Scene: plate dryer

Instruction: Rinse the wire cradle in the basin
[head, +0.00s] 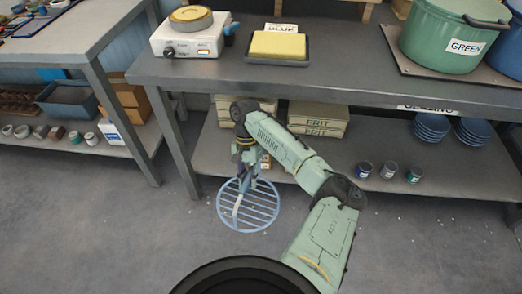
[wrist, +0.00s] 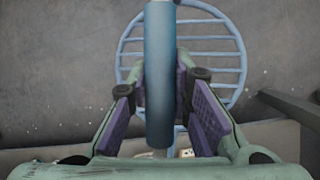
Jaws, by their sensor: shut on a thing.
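The wire cradle (head: 262,213) is a round, light blue grid of parallel bars with a thick blue handle. It hangs beneath my gripper (head: 246,176), in front of the long bench and over the grey floor. In the wrist view, my gripper (wrist: 160,100) has its purple-padded fingers on either side of the upright blue handle (wrist: 158,60) and is shut on it. The round wire grid of the cradle (wrist: 215,62) shows beyond the handle, which hides part of its middle. I see nothing that is clearly a basin in either view.
A long grey bench (head: 340,75) carries a hotplate (head: 190,40), a yellow sponge-like block on a dark tray (head: 278,62), and a green pot (head: 440,35) labelled GREEN. Its lower shelf holds FRIT boxes (head: 318,120), small jars and blue bowls (head: 432,126). The left floor is open.

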